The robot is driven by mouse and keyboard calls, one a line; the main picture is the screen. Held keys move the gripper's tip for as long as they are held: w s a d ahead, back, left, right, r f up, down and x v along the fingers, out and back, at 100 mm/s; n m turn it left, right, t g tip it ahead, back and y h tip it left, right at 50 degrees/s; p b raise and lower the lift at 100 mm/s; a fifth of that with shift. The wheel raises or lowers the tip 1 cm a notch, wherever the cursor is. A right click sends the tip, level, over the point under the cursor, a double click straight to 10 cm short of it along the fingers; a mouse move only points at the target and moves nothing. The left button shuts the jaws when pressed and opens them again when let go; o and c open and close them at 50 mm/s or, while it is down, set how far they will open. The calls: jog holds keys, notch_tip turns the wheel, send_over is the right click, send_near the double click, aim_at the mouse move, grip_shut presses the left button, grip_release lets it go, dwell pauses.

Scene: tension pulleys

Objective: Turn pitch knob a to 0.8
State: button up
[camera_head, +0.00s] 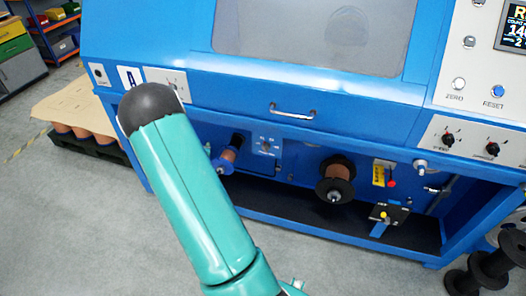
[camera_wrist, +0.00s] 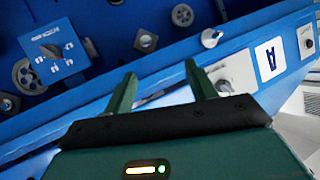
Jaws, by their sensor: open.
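A white panel (camera_wrist: 238,72) with a small grey knob (camera_wrist: 225,86) lies beside the plate marked A (camera_wrist: 268,59) in the wrist view. It is probably the pitch knob's panel, but its lettering is unreadable. In the head view this panel (camera_head: 174,84) shows partly behind my arm, right of the A plate (camera_head: 131,78). My gripper (camera_wrist: 162,75) is open and empty, its fingers pointing at the blue machine edge. The right finger overlaps the panel's left edge in the picture; contact cannot be told. The gripper is hidden behind my arm in the head view.
Another small knob plate (camera_head: 99,73) is at the machine's left end. A blue dial panel (camera_wrist: 52,52) and a pulley (camera_wrist: 30,77) sit in the recess. Copper spools (camera_head: 336,178) and a door handle (camera_head: 292,111) stick out.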

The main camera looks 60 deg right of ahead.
jog(key=s+d+f+m+g+h, duration=0.2)
jog(key=s+d+f+h, duration=0.2)
jog(key=s+d+f, duration=0.5)
jog(key=g+h, duration=0.2)
send_near(265, 150)
jog(key=d, duration=0.3)
jog(key=w+d, duration=0.1)
jog(key=d, duration=0.2)
jog(key=w+d, duration=0.1)
jog(key=d, duration=0.2)
jog(key=shift+d+f, duration=0.3)
jog(key=c, duration=1)
